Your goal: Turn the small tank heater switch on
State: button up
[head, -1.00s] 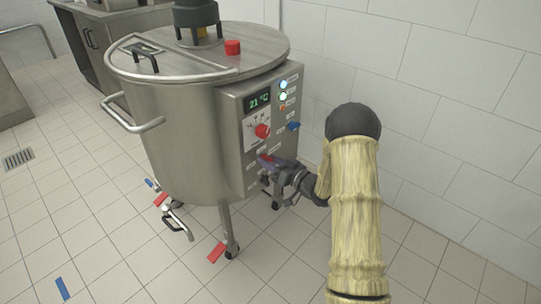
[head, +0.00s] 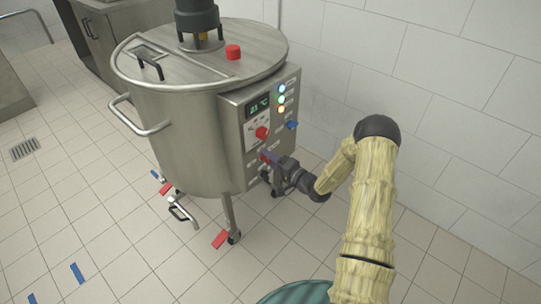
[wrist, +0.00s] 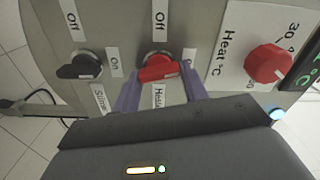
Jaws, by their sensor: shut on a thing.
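The small tank (head: 185,130) is a steel vessel on legs with a grey control panel (head: 238,150) on its right side. The red heater switch (wrist: 158,73) is in the middle of the wrist view, with an "Off" label above it and a partly hidden "Heat…" label below. My gripper (wrist: 160,82) has its purple fingers shut on this switch, one on each side. In the head view my gripper (head: 272,160) is at the lower panel and mostly hides the switch. An orange light (head: 281,109) glows below a green and a blue one.
A red heat dial (wrist: 268,63) is to the right in the wrist view, and a black switch (wrist: 80,66) to the left. The display (head: 258,107) reads about 21 °C. A tiled wall (head: 345,85) stands close behind the panel.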

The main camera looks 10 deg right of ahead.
jog(key=shift+s+f+m+p, duration=0.15)
jog(key=shift+m+p, duration=0.3)
jog(key=shift+m, duration=0.85)
jog(key=o, duration=1)
jog(key=shift+d, duration=0.1)
jog(key=p+v, duration=0.1)
jog(key=v, duration=1.6)
jog(key=shift+p, duration=0.3)
